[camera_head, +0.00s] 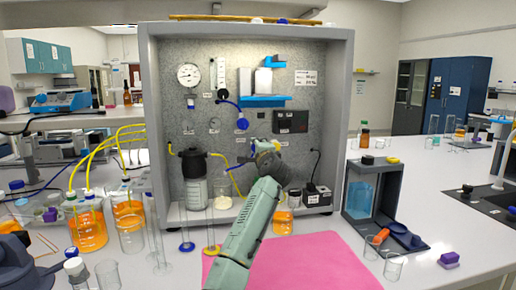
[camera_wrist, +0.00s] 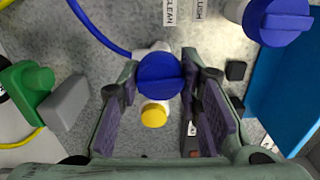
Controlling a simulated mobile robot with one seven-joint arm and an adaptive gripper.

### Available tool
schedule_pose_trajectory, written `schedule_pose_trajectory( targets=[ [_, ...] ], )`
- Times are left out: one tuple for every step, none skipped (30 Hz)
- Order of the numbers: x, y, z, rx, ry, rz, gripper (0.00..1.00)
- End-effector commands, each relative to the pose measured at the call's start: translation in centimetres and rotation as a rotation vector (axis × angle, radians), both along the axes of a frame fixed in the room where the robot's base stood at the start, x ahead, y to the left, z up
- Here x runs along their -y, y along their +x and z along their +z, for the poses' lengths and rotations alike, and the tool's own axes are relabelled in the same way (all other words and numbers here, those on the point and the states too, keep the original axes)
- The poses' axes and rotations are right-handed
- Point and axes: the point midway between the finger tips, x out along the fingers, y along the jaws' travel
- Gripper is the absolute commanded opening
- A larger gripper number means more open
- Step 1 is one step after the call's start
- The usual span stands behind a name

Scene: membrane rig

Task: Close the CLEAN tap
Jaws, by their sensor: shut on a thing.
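The CLEAN tap is a round blue knob (camera_wrist: 160,72) on a pale fitting, with a raised bar across its face. The label CLEAN (camera_wrist: 168,12) is on the speckled panel near it, in the wrist view. My gripper (camera_wrist: 159,80) is shut on this knob, one dark ridged finger pad at each side. A blue tube runs to the fitting from the upper left, and a yellow round part (camera_wrist: 154,114) shows just below the knob. In the head view my gripper (camera_head: 256,150) is against the rig panel and hides the knob.
Another blue knob (camera_wrist: 275,18) is to the right in the wrist view, and a green one (camera_wrist: 28,88) to the left. In the head view a blue shelf (camera_head: 264,101) and a black box (camera_head: 291,122) are close by. A pink mat (camera_head: 310,262) lies clear in front.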

Motion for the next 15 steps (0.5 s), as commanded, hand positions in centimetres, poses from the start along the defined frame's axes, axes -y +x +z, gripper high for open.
schedule_pose_trajectory(
  targets=[
    [-0.05,-0.01,0.15,-0.001,0.025,0.0,0.04],
    [-0.05,-0.01,0.15,-0.004,0.041,0.0,0.04],
    [-0.04,-0.02,0.15,-0.007,0.058,0.0,0.04],
    [-0.04,-0.02,0.15,-0.009,0.071,0.0,0.04],
    [-0.03,-0.02,0.14,-0.011,0.081,0.0,0.04],
    [-0.02,-0.01,0.14,-0.013,0.094,0.0,0.04],
    [-0.02,-0.01,0.13,-0.014,0.104,0.0,0.04],
    [-0.01,-0.01,0.13,-0.015,0.111,0.0,0.04],
    [0.0,-0.02,0.13,-0.017,0.119,-0.001,0.04],
    [0.0,-0.02,0.13,-0.018,0.125,-0.001,0.04],
    [0.01,-0.02,0.13,-0.019,0.13,-0.001,0.04],
    [0.01,-0.02,0.13,-0.019,0.135,-0.001,0.04],
    [0.01,-0.02,0.13,-0.02,0.138,-0.001,0.04],
    [0.01,-0.02,0.13,-0.02,0.141,-0.001,0.04],
    [0.01,-0.02,0.12,-0.021,0.143,-0.001,0.04]
  ],
)
